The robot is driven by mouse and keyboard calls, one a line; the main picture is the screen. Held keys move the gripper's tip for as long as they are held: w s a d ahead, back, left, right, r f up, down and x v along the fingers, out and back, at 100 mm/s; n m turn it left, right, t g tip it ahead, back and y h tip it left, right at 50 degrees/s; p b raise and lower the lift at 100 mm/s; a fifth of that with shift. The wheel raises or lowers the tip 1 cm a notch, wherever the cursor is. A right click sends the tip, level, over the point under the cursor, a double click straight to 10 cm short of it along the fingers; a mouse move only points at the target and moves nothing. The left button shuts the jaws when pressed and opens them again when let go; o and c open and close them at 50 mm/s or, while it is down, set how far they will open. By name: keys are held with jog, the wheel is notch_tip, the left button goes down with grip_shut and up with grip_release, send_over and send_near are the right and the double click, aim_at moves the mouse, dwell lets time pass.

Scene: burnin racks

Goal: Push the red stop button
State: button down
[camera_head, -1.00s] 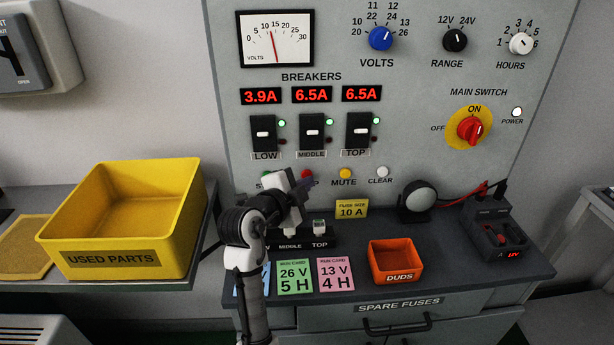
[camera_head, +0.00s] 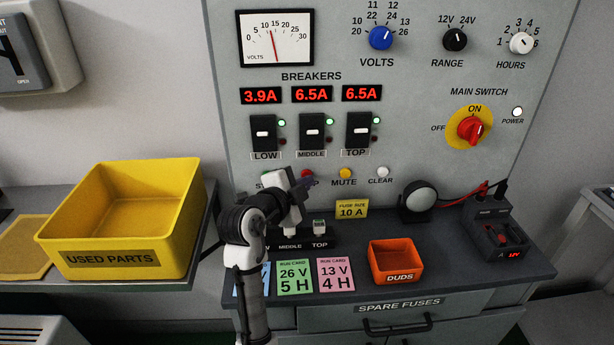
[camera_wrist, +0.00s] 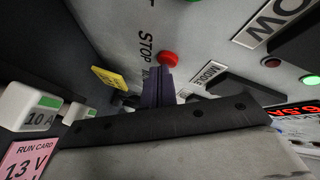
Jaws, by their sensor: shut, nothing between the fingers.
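The red stop button (camera_head: 307,173) sits low on the grey panel, in the row left of the yellow mute button; my gripper partly hides its label. In the wrist view the round red button (camera_wrist: 168,59) shows whole, beside the word STOP. My gripper (camera_head: 308,185) is shut and empty, just in front of the panel and close below the button. In the wrist view the dark fingertips (camera_wrist: 158,72) reach up to the button's lower edge. I cannot tell whether they touch it.
The yellow mute button (camera_head: 345,173) and white clear button (camera_head: 382,172) are to the right. Below stand a fuse size card (camera_head: 352,209) and run cards (camera_head: 294,277). An orange duds bin (camera_head: 396,262) is on the bench, and a yellow used parts bin (camera_head: 110,259) at left.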

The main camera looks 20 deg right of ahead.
jog(key=shift+s+a, duration=0.15)
jog(key=shift+s, duration=0.5)
jog(key=shift+s+a+b, duration=0.15)
jog(key=shift+s+a, duration=0.1)
jog(key=shift+s, duration=0.55)
jog(key=shift+s+a+b, duration=0.2)
jog(key=shift+s, duration=0.6)
jog(key=shift+s+a+b, duration=0.15)
jog(key=shift+s+a, duration=0.1)
jog(key=shift+s, duration=0.55)
